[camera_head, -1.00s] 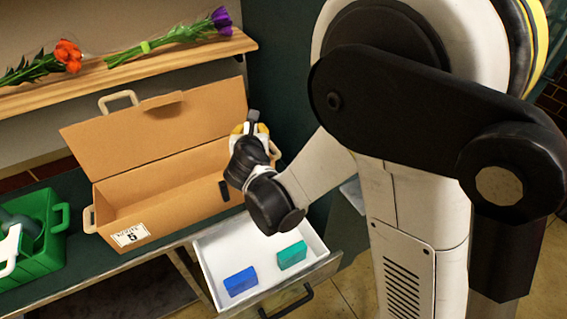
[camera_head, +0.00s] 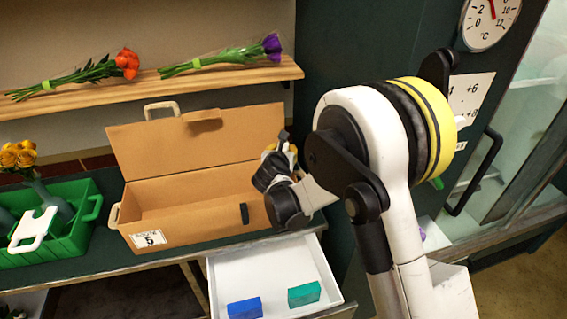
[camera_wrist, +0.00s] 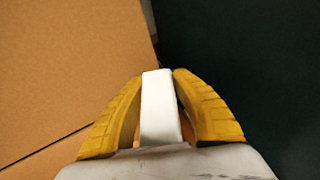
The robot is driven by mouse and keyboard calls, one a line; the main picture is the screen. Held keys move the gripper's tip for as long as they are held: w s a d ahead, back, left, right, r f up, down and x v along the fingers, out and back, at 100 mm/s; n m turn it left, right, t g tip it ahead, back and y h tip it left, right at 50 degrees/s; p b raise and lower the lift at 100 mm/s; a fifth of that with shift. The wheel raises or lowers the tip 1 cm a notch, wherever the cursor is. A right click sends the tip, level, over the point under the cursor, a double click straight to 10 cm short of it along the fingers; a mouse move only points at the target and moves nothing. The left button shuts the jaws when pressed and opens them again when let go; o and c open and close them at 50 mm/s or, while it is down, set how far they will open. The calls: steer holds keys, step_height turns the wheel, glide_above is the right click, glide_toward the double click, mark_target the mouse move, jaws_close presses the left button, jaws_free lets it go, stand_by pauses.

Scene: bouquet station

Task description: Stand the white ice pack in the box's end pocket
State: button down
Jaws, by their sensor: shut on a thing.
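The brown cardboard box (camera_head: 188,216) stands open on the counter, its lid raised at the back. My gripper (camera_head: 284,152) is at the box's right end, near rim height. In the wrist view its two yellow fingers (camera_wrist: 159,110) are shut on the white ice pack (camera_wrist: 159,105), which shows as a narrow upright white block. Brown cardboard fills the left of that view and a dark surface the right. The ice pack is not clearly visible in the head view. The end pocket is hidden behind my wrist, so I cannot tell whether the pack is inside it.
An open white drawer (camera_head: 262,270) below the box holds a blue block (camera_head: 245,308) and a teal block (camera_head: 304,294). A green crate (camera_head: 75,235) stands left of the box. Bouquets lie on the wooden shelf (camera_head: 140,90) behind. A thermometer dial (camera_head: 490,20) hangs at upper right.

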steer(key=f, duration=0.2)
steer(key=f+b, duration=0.1)
steer(key=f, duration=0.1)
steer(key=shift+w+f+b, duration=0.2)
steer(key=shift+f+b, duration=0.1)
steer(key=shift+f, duration=0.05)
steer(key=shift+r, duration=0.15)
steer(key=c, duration=1.2)
jaws_free()
steer(key=shift+s+d+r, duration=0.1)
steer(key=shift+s+r, duration=0.05)
steer(key=shift+s, duration=0.05)
steer(key=shift+o, duration=0.3)
steer(key=shift+w, duration=0.1)
steer(key=p+v, duration=0.2)
steer(key=v, duration=1)
